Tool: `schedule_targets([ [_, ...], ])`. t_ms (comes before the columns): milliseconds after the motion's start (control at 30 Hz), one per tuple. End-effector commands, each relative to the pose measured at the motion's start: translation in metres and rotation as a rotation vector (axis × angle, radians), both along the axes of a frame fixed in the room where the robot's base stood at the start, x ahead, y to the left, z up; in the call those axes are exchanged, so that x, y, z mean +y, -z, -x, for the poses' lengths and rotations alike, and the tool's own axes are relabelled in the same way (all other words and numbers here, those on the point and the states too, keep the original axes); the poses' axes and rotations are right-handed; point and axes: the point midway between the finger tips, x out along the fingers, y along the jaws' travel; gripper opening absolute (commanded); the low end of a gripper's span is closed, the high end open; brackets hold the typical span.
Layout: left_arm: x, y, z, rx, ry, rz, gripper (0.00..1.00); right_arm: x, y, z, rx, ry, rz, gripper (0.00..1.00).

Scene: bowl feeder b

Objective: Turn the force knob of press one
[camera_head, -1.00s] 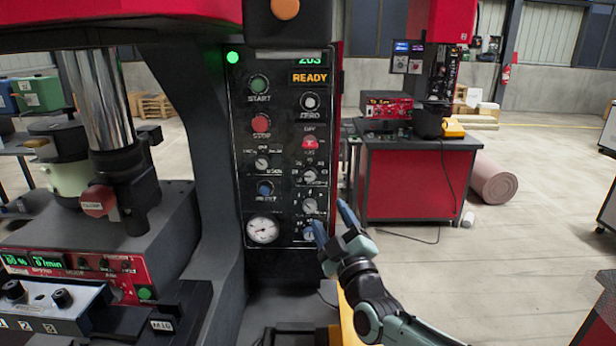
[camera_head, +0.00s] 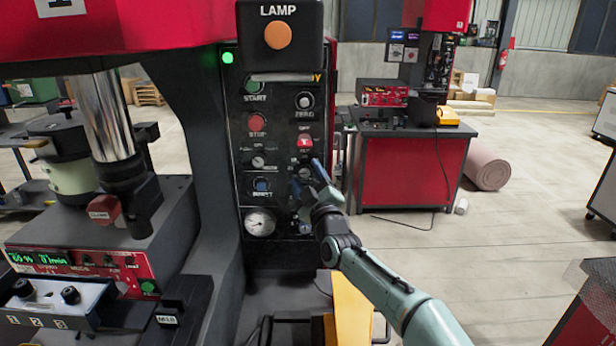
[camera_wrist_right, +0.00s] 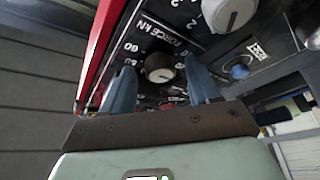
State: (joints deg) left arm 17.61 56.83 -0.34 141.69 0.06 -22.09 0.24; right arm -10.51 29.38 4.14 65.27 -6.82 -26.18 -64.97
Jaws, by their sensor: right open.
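The control panel (camera_head: 282,135) of the near press carries several knobs and buttons. In the right wrist view, the black force knob with a pale face (camera_wrist_right: 160,68) sits by a "FORCE kN" label (camera_wrist_right: 156,32). My right gripper (camera_head: 307,175) is at the panel's right side, below the red switch (camera_head: 305,142). Its blue fingers partly hide the knobs there. In the right wrist view, the open fingers (camera_wrist_right: 160,76) stand on either side of the force knob. I cannot tell whether they touch it. My left gripper is out of view.
A larger grey knob (camera_wrist_right: 229,13) and a blue button (camera_wrist_right: 239,70) lie near the fingers in the wrist view. A red workbench (camera_head: 415,165) stands behind on the right, with open floor beside it.

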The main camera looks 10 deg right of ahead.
Motion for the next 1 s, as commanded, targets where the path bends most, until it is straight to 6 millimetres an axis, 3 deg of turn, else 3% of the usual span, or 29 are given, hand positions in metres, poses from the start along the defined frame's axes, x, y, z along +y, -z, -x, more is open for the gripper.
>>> schedule_targets([
  [167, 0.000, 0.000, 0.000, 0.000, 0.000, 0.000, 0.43, 0.000, 0.000, 0.000, 0.000, 0.000, 0.000, 0.61],
  [367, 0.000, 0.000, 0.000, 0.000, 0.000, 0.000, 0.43, 0.000, 0.000, 0.000, 0.000, 0.000, 0.000, 0.05],
  [733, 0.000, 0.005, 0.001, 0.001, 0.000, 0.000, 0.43, 0.001, 0.002, 0.000, -0.010, -0.001, -0.046, 0.05],
  [1000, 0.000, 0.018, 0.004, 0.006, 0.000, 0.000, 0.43, 0.003, 0.004, 0.000, -0.043, -0.002, -0.214, 0.05],
])
